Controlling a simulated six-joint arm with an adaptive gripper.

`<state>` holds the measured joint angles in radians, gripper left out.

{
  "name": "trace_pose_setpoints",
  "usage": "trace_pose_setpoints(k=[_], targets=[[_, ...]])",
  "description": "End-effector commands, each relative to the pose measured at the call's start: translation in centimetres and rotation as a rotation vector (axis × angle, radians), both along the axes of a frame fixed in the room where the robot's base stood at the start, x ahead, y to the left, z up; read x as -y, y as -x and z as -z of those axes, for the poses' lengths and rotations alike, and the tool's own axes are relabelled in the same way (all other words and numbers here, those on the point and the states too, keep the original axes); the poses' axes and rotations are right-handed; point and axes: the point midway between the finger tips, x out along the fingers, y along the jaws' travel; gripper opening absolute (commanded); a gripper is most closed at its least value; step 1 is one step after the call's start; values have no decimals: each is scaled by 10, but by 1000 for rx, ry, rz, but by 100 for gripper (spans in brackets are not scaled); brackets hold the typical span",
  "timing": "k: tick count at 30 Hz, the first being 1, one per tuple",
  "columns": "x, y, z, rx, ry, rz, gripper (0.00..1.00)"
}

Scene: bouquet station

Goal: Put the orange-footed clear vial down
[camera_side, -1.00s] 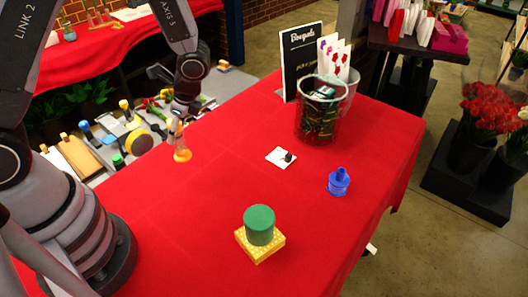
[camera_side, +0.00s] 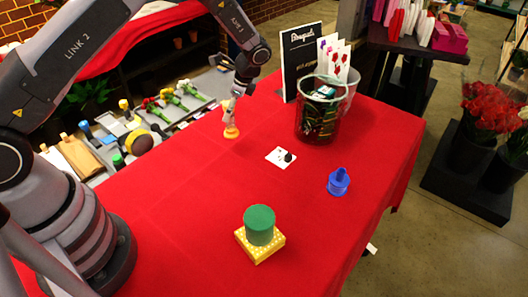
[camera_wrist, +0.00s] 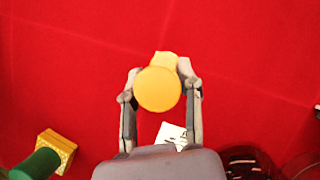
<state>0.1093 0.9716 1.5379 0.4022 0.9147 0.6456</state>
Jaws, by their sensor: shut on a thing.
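The clear vial with an orange foot (camera_side: 231,132) is in my gripper (camera_side: 235,103), upright in the side view, over the back left part of the red table. In the wrist view its round orange end (camera_wrist: 158,89) sits between the two fingers of my gripper (camera_wrist: 160,84), which are shut on it. The vial's clear body is mostly hidden by the fingers. I cannot tell whether the foot touches the cloth.
A blue piece (camera_side: 338,182) and a green cylinder (camera_side: 259,225) on a yellow block (camera_side: 246,246) are nearer. Red cloth (camera_side: 180,215) between is clear.

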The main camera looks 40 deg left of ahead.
Motion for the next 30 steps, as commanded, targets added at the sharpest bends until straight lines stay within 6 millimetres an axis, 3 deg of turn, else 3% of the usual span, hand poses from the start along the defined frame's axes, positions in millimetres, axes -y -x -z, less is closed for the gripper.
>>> trace_pose_setpoints(k=[7,13,24,25,30], targets=[[0,-12,14,1,0,0,0],[0,-12,42,0,0,1,0],[0,-12,47,2,0,1,0],[0,-12,47,1,0,0,37],[0,-11,46,1,0,0,59]])
